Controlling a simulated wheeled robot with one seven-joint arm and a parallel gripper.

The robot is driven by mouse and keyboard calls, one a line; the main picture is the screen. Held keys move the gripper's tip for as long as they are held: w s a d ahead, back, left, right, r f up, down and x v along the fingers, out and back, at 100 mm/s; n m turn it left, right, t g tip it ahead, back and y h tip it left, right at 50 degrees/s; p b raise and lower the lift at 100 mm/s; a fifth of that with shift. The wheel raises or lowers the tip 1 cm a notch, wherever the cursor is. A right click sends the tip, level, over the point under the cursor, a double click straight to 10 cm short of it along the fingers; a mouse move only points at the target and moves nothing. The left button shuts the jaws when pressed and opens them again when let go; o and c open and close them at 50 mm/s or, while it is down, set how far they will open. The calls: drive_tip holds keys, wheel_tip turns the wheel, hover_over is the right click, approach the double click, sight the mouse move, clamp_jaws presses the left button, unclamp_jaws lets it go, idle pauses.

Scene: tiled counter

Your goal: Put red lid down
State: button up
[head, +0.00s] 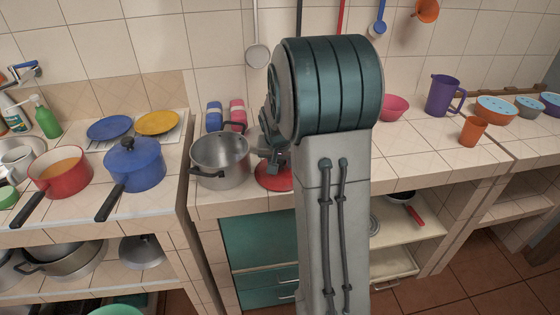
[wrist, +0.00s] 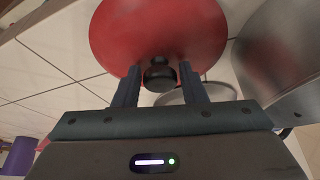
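The red lid (head: 272,176) is by the front of the tiled counter, just right of the steel pot, partly behind my arm. In the wrist view the round red lid (wrist: 160,30) fills the top middle, its black knob (wrist: 160,76) facing the camera. My gripper (wrist: 160,72) has one finger on each side of this knob and looks shut on it. Whether the lid touches the counter cannot be told. My gripper (head: 272,160) is mostly hidden behind the arm in the head view.
The steel pot (head: 220,160) stands close left of the lid; it also shows at right in the wrist view (wrist: 280,65). Pink (head: 237,111) and blue (head: 214,115) items stand behind it. A pink bowl (head: 394,108) and purple pitcher (head: 443,96) are right. Tiles between are clear.

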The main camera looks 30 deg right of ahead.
drive_tip(key=shift+o, duration=0.8)
drive_tip(key=shift+r, duration=0.1)
drive_tip(key=shift+r, duration=0.15)
drive_tip(key=v, duration=1.2)
drive_tip(key=s+a+f+n+y, duration=0.1)
drive_tip(key=s+a+n, duration=0.2)
drive_tip(key=s+a, duration=0.3)
drive_tip(key=s+a+f+n+g+y, duration=0.1)
drive_tip(key=s+a, duration=0.6)
drive_tip(key=s, duration=0.8)
drive_tip(key=shift+a+f+n, duration=0.2)
drive_tip(key=shift+f+n, duration=0.35)
drive_tip(key=shift+n, duration=0.45)
